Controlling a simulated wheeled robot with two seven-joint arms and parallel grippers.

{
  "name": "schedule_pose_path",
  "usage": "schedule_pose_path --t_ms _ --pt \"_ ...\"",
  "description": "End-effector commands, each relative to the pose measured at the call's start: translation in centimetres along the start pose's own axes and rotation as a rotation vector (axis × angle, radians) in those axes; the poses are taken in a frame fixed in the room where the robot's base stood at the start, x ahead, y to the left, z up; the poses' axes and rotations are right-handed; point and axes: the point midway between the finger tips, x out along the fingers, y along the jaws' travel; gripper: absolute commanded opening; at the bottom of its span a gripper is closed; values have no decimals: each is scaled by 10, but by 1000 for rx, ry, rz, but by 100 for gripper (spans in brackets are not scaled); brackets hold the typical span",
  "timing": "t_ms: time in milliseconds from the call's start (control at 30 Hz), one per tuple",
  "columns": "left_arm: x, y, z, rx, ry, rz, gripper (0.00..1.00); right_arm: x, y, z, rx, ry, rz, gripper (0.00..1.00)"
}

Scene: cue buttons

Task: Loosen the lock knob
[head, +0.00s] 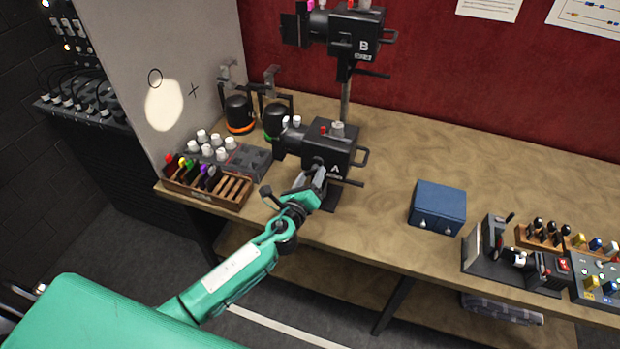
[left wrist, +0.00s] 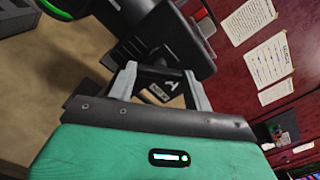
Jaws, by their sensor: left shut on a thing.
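A black lamp marked A (head: 325,152) stands on the wooden bench, below a second black lamp marked B (head: 352,38) on an upright post. My left gripper (head: 318,184) is at the underside of lamp A, on its near side. In the left wrist view its two grey fingers (left wrist: 160,74) are closed around a dark part (left wrist: 159,71) under the lamp body, which appears to be the lock knob. The fingers and the lamp hide most of that part. My right gripper is in neither view.
A wooden rack of coloured pieces (head: 206,188) and several white-capped items (head: 210,145) stand left of lamp A. A blue box (head: 437,207) and control panels (head: 515,255) stand to the right. The bench (head: 395,175) between lamp A and the blue box is clear.

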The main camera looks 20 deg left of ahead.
Motion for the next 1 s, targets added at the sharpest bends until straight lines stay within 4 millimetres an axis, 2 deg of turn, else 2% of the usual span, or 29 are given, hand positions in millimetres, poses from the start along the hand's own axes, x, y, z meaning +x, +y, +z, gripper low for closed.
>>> schedule_pose_path --t_ms 267,1000 --pt "0 2 -3 -167 -1 0 28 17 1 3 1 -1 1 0" --pt "0 2 -3 -864 0 1 28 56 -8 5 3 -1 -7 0"
